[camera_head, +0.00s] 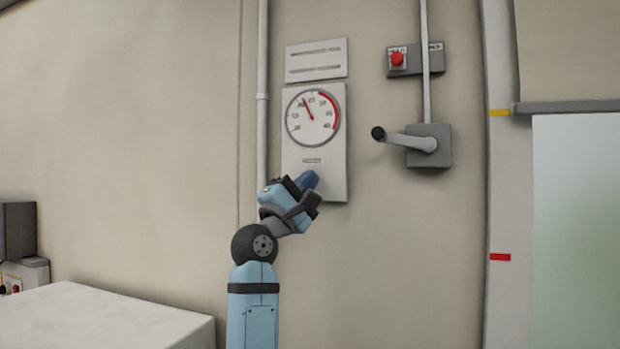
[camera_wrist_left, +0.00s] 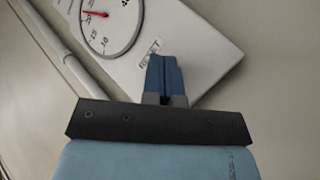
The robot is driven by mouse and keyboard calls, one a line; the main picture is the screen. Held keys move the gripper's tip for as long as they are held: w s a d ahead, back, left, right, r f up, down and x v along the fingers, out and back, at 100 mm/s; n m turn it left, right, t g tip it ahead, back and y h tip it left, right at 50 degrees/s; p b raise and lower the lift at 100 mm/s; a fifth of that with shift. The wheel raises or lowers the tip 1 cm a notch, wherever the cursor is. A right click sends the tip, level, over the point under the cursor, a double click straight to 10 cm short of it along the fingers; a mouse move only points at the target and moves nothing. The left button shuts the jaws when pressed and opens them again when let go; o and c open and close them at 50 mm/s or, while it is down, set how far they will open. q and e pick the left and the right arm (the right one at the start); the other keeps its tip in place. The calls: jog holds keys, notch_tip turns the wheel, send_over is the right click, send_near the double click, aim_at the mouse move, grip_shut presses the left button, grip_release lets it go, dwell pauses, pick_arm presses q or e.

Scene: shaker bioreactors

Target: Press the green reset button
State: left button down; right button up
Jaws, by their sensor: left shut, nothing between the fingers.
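No green button shows in either view; my left gripper may hide it. A white gauge panel (camera_head: 335,160) is on the wall, with a round dial (camera_head: 313,117) whose red needle points up and slightly left. The panel also shows in the left wrist view (camera_wrist_left: 205,50), with a small label (camera_wrist_left: 149,53) below the dial. My left gripper (camera_head: 308,180) is shut and empty, its blue fingers over the lower part of the panel. In the wrist view the fingertips (camera_wrist_left: 163,60) lie just below the label. I cannot tell whether they touch the panel. My right gripper is not in view.
A red button (camera_head: 397,59) sits on a grey box at upper right. A grey lever (camera_head: 408,140) with a black knob sticks out right of the panel. A vertical pipe (camera_head: 262,90) runs left of it. A white-topped surface (camera_head: 100,320) stands at lower left.

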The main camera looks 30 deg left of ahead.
pick_arm(q)
jog(key=s+d+p, duration=0.1)
jog(key=s, duration=0.5)
jog(key=shift+d+y+p, duration=0.2)
jog(key=shift+y+p, duration=0.1)
jog(key=shift+p, duration=0.1)
jog(key=shift+w, duration=0.1)
dwell(0.6)
